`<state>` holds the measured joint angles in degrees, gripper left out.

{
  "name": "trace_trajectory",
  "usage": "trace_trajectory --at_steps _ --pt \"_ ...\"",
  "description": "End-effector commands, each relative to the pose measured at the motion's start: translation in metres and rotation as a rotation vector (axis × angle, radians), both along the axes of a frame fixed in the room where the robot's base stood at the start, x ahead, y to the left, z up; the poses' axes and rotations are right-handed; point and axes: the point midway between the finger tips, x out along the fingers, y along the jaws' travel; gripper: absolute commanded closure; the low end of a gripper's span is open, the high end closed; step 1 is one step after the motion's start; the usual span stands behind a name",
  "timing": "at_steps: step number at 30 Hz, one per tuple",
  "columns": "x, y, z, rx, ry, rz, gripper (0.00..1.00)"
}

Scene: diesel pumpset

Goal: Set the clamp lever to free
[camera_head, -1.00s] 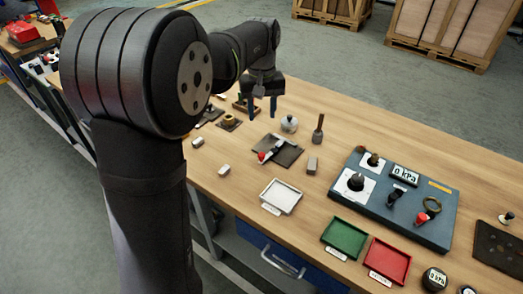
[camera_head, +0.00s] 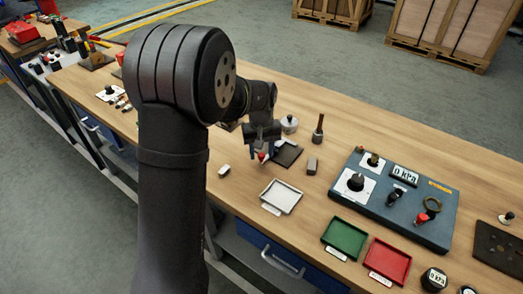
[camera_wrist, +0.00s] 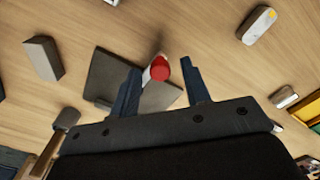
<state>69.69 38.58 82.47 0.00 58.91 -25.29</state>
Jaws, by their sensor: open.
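The clamp lever has a red knob (camera_wrist: 159,69) on a pale arm, mounted on a dark square plate (camera_wrist: 112,72). In the head view the red knob (camera_head: 262,156) shows just below my gripper, and the dark plate (camera_head: 288,153) lies to its right, partly hidden by the gripper. My gripper (camera_wrist: 165,88) is open, with its two blue-grey fingers on either side of the knob in the wrist view. I cannot tell whether the fingers touch the knob. Most of the lever arm is hidden.
Small grey blocks (camera_head: 312,165) (camera_head: 224,171) stand on both sides. A white tray (camera_head: 266,207) lies in front, with green (camera_head: 324,237) and red (camera_head: 371,272) trays further right. A blue panel (camera_head: 330,194) is at right. A wooden-handled tool (camera_head: 318,128) stands behind.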

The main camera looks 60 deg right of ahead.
Motion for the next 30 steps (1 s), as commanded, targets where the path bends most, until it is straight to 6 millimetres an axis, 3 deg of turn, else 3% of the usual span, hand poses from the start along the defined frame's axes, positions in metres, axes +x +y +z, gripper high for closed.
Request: trace_trajectory --at_steps 5,12,23,30 --pt "0.0 0.0 0.0 0.0 0.0 0.0 0.57" --pt "0.0 0.0 0.0001 0.0 0.0 0.0 1.0" --pt "0.0019 -0.0002 0.0003 0.001 0.001 -0.025 1.0" --pt "0.0097 -0.0018 0.0003 0.001 0.001 -0.145 1.0"
